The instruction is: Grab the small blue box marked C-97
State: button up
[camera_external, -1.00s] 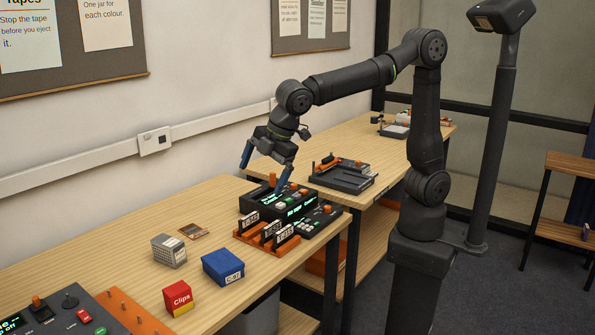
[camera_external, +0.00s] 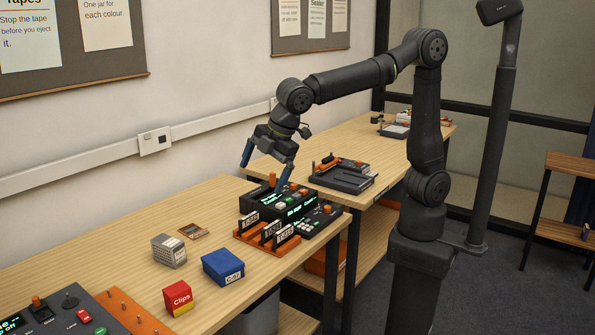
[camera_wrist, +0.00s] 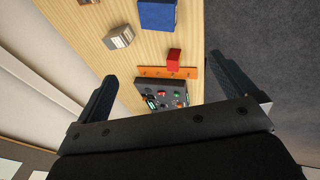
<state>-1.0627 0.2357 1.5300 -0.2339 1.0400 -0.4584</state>
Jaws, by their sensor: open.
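The small blue box (camera_external: 223,267) lies on the near wooden desk. It has a white label on its front that seems to start with C; the rest is too small to read surely. It also shows at the top edge of the wrist view (camera_wrist: 157,14), partly cut off. My gripper (camera_external: 264,173) is open and empty, pointing down above the far end of this desk, beyond the box and well apart from it. Both dark blue fingers also show in the wrist view (camera_wrist: 162,70), with nothing between them.
A red and yellow Clips box (camera_external: 177,298) and a grey box (camera_external: 169,250) stand near the blue box. An orange rack (camera_external: 266,239) with labelled upright pieces and a dark console (camera_external: 264,201) stand beyond it. Another control panel (camera_external: 69,316) is at the lower left.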

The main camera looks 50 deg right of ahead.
jog(key=m+g+h, duration=0.2)
jog(key=m+h, duration=0.1)
jog(key=m, duration=1.8)
send_over(222, 260)
jog(key=s, duration=0.2)
notch_tip(222, 260, down, 13)
jog(key=f, duration=0.5)
jog(key=w+f, duration=0.1)
jog(key=f, duration=0.5)
jog(key=w+f, duration=0.1)
jog(key=f, duration=0.5)
jog(key=shift+d+f, duration=0.1)
jog(key=shift+f, duration=0.05)
jog(key=c, duration=1.1)
jog(key=shift+c, duration=0.2)
jog(key=shift+r, duration=0.2)
